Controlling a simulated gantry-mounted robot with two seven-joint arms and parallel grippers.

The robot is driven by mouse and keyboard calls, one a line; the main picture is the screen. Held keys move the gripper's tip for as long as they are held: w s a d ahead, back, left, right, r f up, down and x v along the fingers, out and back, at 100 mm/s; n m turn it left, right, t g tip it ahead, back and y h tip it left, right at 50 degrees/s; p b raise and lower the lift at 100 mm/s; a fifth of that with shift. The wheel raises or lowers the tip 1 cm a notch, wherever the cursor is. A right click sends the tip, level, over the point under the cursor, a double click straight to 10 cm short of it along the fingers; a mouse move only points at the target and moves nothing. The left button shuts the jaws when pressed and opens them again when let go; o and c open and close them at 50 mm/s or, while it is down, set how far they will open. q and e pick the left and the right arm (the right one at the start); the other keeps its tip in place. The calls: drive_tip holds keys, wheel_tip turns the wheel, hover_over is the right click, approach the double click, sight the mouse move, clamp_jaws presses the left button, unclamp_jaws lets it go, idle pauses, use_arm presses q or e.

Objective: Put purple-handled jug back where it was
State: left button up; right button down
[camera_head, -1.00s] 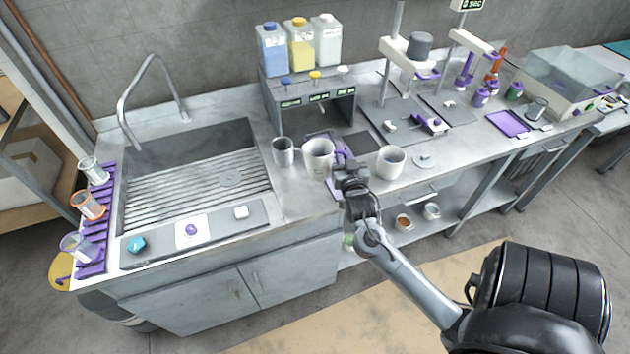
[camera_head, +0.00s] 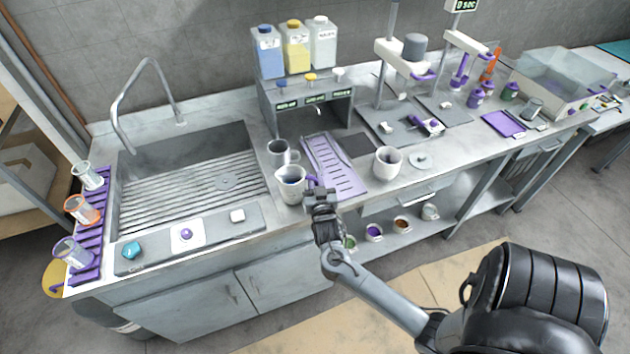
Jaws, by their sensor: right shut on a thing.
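The white jug (camera_head: 290,188) with a purple handle is at the counter's front edge, right of the sink. My right gripper (camera_head: 318,194) is at its right side, shut on the handle, which it partly hides. The jug looks upright; I cannot tell whether its base touches the counter. A purple slotted tray (camera_head: 335,168) lies bare to the right of the jug. My left gripper is not in view.
A white mug (camera_head: 388,162) stands right of the tray. The dispenser (camera_head: 308,101) with several bottles stands behind. The sink's button panel (camera_head: 212,231) is to the left.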

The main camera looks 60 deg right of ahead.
drive_tip(key=shift+f, duration=0.15)
drive_tip(key=c, duration=1.1)
unclamp_jaws()
